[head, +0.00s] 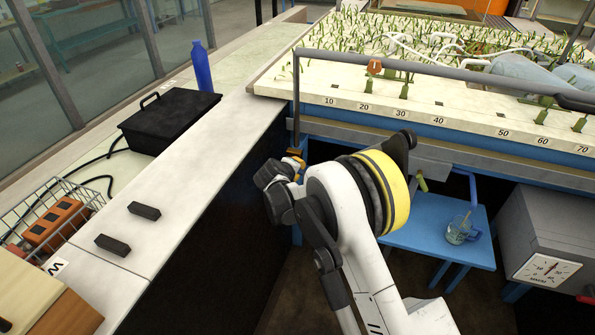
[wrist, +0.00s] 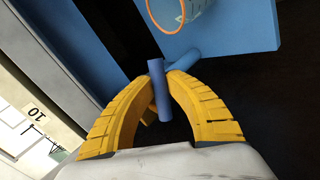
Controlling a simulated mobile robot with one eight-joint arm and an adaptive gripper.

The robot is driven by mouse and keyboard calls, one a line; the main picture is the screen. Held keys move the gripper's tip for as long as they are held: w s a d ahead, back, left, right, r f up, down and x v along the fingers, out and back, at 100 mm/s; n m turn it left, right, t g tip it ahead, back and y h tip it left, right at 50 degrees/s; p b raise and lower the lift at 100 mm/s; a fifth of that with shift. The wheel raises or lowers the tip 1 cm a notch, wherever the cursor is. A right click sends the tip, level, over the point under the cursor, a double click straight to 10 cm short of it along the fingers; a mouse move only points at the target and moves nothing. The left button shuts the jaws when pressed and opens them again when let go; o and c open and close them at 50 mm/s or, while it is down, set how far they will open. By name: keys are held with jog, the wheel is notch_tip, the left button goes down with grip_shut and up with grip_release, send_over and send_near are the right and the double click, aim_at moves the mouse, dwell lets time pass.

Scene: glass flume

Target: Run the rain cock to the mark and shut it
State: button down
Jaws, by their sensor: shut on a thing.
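My gripper (wrist: 162,82) has its yellow fingers closed around a slim blue round bar (wrist: 157,92), which looks like the handle of the rain cock. A second blue round piece (wrist: 186,60) lies behind the fingertips. In the head view my gripper (head: 294,163) is low at the left front of the planted bed, by the foot of the grey upright pipe (head: 297,105). My wrist hides most of the cock there. A clear jug (head: 462,230) stands on a blue stool (head: 428,238). An orange ring (wrist: 167,18) shows at the jug in the wrist view.
A grey box with a dial (head: 545,268) stands right. The left bench (head: 200,150) holds a black case (head: 170,121), blue bottle (head: 202,66) and wire basket (head: 60,215).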

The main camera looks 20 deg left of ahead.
jog(key=c, duration=1.6)
grip_release()
jog(key=shift+d, duration=0.1)
jog(key=v, duration=1.2)
